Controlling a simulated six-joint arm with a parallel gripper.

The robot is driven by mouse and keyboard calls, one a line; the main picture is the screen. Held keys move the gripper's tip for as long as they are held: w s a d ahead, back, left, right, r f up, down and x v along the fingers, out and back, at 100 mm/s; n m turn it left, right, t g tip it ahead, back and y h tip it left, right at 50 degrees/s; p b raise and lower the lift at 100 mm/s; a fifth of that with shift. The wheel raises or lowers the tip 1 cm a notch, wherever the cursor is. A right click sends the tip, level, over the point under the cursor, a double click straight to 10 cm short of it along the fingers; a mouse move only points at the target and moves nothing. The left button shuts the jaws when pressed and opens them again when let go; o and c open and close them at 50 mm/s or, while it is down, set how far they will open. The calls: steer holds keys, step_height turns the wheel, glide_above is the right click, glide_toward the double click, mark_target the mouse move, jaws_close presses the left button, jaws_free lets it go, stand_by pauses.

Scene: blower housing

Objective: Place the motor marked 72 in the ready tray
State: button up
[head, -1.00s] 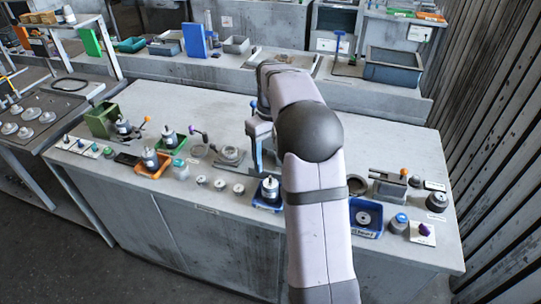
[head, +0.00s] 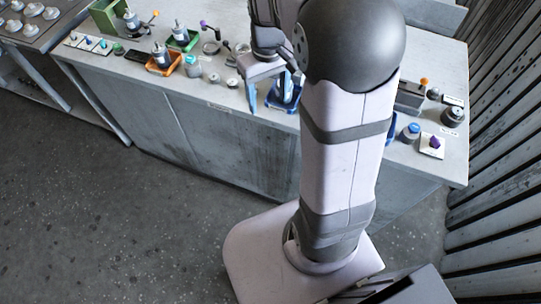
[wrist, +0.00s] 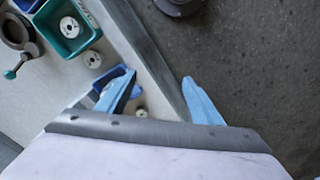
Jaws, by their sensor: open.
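Motors with metal tops stand in the green bin (head: 107,20), in the orange tray (head: 153,67) and in the small green tray (head: 190,44). The motors are the green-bin motor (head: 131,21), the orange-tray motor (head: 160,56) and the green-tray motor (head: 181,33). No number is readable, so I cannot tell which is 72 or which tray is the ready tray. My gripper (head: 270,96) is open, blue fingers apart, over the bench's front edge by a blue tray (head: 290,103). In the wrist view my gripper (wrist: 160,90) shows nothing between its fingertips except bench edge and floor.
The wrist view shows a teal tray (wrist: 88,40) holding a pale round part. At the bench's right are a blue-topped part (head: 411,131), a purple knob on a white block (head: 433,145) and a dark round part (head: 452,116). Open floor (head: 150,220) lies in front.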

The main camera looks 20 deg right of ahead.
steer(key=s+a+f, duration=0.2)
steer(key=s, duration=0.5)
steer(key=s+a+f+m, duration=0.1)
steer(key=s+a+f, duration=0.2)
steer(key=s, duration=0.3)
steer(key=shift+s+a+f, duration=0.2)
steer(key=shift+s+a, duration=0.05)
steer(key=shift+s, duration=0.15)
stand_by(0.3)
